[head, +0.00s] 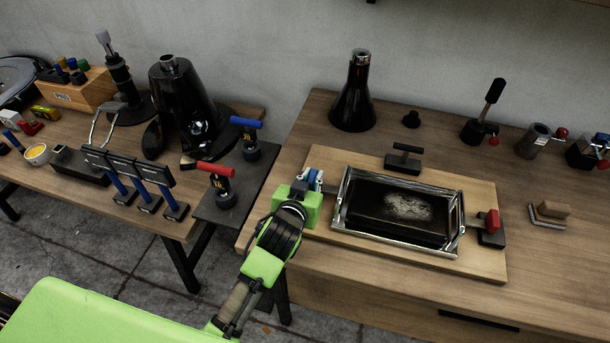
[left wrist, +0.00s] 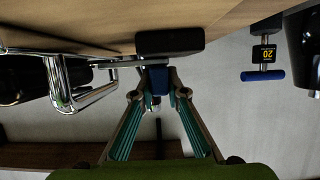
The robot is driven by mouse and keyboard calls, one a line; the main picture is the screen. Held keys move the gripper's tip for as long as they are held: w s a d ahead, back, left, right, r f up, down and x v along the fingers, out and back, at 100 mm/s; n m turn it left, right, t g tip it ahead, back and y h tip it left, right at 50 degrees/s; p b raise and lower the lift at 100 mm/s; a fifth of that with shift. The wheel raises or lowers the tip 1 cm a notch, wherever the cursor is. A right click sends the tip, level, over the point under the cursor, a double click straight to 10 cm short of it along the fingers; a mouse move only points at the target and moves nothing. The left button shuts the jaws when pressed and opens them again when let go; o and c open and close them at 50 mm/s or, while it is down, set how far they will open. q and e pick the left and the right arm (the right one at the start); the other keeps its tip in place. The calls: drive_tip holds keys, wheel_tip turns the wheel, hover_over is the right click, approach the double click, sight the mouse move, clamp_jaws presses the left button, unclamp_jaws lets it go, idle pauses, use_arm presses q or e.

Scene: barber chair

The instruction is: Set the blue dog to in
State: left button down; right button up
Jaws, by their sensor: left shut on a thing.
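The blue dog (head: 314,176) stands at the left side of a shiny metal frame (head: 342,205) on a light wooden board (head: 325,160). My left gripper (head: 308,187) is at the dog and hides most of it in the head view. In the left wrist view the fingers of my left gripper (left wrist: 157,88) are closed around the blue part of the dog (left wrist: 159,78), beside its dark base block (left wrist: 170,42). Whether the dog touches the frame is hidden. My right gripper is in neither view.
A red dog (head: 492,222) stands at the frame's right side and a black T-handled block (head: 403,158) behind it. A dark cone (head: 355,95) stands at the back. On the left bench are red-handled (head: 218,172) and blue-handled (head: 248,125) tools.

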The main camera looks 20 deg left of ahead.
use_arm(q)
drive_tip(key=shift+d+f, duration=0.1)
drive_tip(key=shift+d, duration=0.1)
drive_tip(key=c, duration=2)
unclamp_jaws()
drive_tip(key=shift+d, duration=0.15)
drive_tip(key=shift+s, duration=0.35)
drive_tip(key=v, duration=1.1)
drive_tip(key=shift+s+r, duration=0.15)
drive_tip(key=shift+r, duration=0.15)
